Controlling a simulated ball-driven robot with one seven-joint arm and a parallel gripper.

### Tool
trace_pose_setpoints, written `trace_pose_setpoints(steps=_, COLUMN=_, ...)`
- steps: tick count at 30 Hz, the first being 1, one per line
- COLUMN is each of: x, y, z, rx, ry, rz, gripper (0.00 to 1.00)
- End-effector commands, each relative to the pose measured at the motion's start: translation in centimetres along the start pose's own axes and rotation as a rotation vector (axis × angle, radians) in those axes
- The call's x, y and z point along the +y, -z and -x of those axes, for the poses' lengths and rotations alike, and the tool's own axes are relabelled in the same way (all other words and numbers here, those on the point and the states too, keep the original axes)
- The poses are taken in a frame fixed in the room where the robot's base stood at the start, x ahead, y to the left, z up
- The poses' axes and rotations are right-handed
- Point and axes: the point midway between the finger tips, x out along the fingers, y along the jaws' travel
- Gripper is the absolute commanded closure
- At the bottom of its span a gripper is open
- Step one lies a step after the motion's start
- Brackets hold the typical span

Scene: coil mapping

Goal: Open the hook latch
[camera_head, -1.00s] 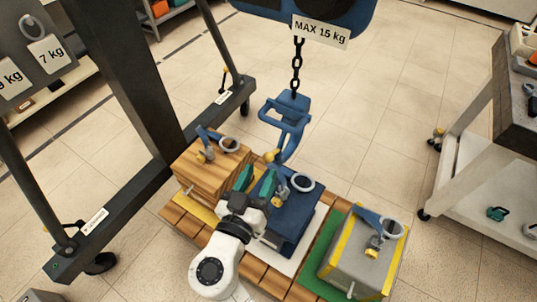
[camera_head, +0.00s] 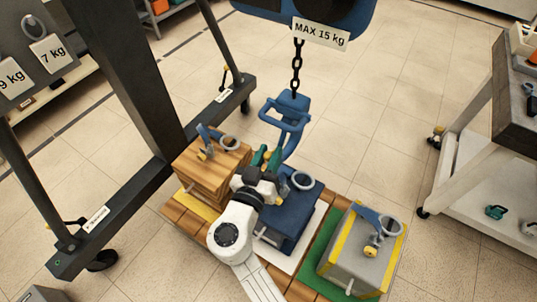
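The blue crane hook (camera_head: 296,140) hangs on a black chain (camera_head: 297,70) above the pallet, with a blue frame-like handle at its top. In the earlier view a yellow knob shows on its latch side; now my gripper is in front of that spot. My gripper (camera_head: 267,157) has green fingers and is at the left side of the hook's lower part. The fingers look a little apart, but whether they touch or grasp the latch is too small to tell. The latch itself is mostly hidden.
A wooden crate (camera_head: 196,180), a dark blue box (camera_head: 293,222) and a grey box with yellow edges (camera_head: 345,259) stand on a wooden pallet (camera_head: 297,293), each with a lifting ring on top. A dark crane frame (camera_head: 125,90) stands left, a trolley (camera_head: 470,165) right.

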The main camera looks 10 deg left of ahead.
Motion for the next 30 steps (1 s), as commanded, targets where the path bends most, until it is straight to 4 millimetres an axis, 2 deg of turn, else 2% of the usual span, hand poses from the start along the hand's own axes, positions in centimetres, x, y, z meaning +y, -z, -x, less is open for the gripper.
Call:
trace_pose_setpoints(steps=1, x=0.0, y=0.0, z=0.0, rx=0.0, ry=0.0, rz=0.0, gripper=0.77)
trace_pose_setpoints(steps=9, x=0.0, y=0.0, z=0.0, rx=0.0, ry=0.0, rz=0.0, gripper=1.0)
trace_pose_setpoints(steps=22, x=0.0, y=0.2, z=0.1, rx=-0.008, ry=0.002, rz=-0.002, gripper=1.0)
trace_pose_setpoints(steps=30, x=0.1, y=1.6, z=0.5, rx=-0.103, ry=0.024, rz=-0.023, gripper=1.0)
